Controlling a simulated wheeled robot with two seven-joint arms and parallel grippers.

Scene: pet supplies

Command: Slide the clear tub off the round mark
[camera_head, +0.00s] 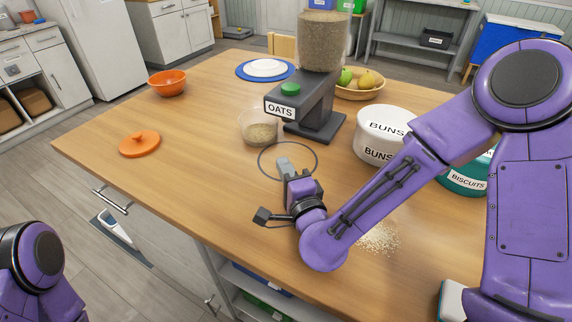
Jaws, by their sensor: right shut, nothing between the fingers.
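The clear tub (260,132), holding some pale grain, stands upright on the table under the front of the oats dispenser (305,105). The round mark (317,158) is a thin dark ring on the table, just nearer to me and to the right of the tub. The tub's near edge comes close to the ring's upper-left edge; I cannot tell whether they overlap. My right gripper (284,166) is shut and empty over the ring, its fingers pointing toward the dispenser and apart from the tub. My left gripper is out of view; only part of that arm shows.
A white buns canister (380,148) and a teal biscuits canister (466,181) stand at the right. Spilled grain (380,238) lies near my right arm. An orange lid (140,144) and an orange bowl (168,84) are at the left. The table left of the ring is clear.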

